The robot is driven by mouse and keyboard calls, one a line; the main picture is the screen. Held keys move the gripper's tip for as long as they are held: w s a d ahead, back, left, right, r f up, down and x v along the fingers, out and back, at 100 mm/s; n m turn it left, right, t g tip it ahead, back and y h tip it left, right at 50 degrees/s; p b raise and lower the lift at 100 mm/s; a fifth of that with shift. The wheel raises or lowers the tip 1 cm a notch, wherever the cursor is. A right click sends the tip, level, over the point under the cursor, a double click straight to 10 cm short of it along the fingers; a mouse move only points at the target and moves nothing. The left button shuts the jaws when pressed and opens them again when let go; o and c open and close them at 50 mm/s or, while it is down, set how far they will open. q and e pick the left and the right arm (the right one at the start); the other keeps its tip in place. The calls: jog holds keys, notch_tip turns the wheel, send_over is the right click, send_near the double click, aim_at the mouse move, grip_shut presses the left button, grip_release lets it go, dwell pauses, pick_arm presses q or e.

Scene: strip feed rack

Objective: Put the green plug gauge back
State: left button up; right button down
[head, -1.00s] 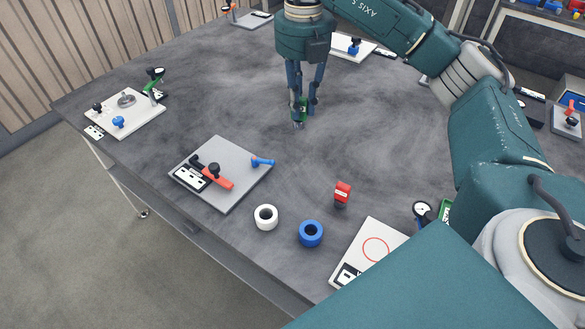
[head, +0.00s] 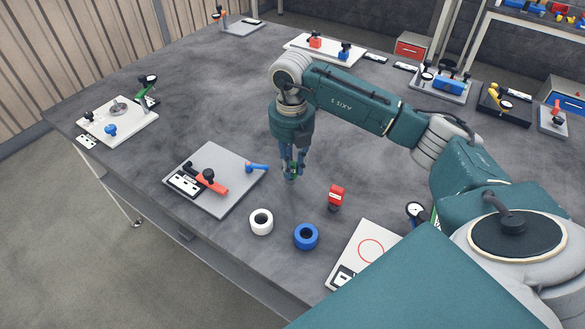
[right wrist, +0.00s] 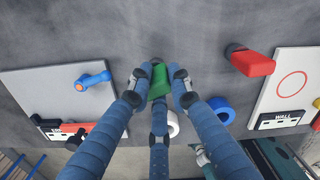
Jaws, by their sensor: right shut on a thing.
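My right gripper (head: 293,174) is shut on the green plug gauge (right wrist: 158,82). It holds the gauge pointing down, low over or at the grey tabletop; I cannot tell whether the gauge touches the table. In the head view the gauge is mostly hidden by the fingers, with only a bit of green showing between them. The gripper is just right of a grey board (head: 222,203) and behind a white ring (head: 261,222). My left gripper is in neither view.
A red-topped piece (head: 336,196) stands close on the right. A blue ring (head: 306,236) lies at the front. A white board with a red circle (head: 346,272) is at front right. The grey board bears a red clamp and a blue-handled piece (head: 256,167).

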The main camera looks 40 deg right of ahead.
jog(key=shift+f, duration=0.95)
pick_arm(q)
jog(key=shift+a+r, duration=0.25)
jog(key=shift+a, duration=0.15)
pick_arm(e)
jog(key=shift+f, duration=0.2)
jog(key=c, duration=1.6)
grip_release()
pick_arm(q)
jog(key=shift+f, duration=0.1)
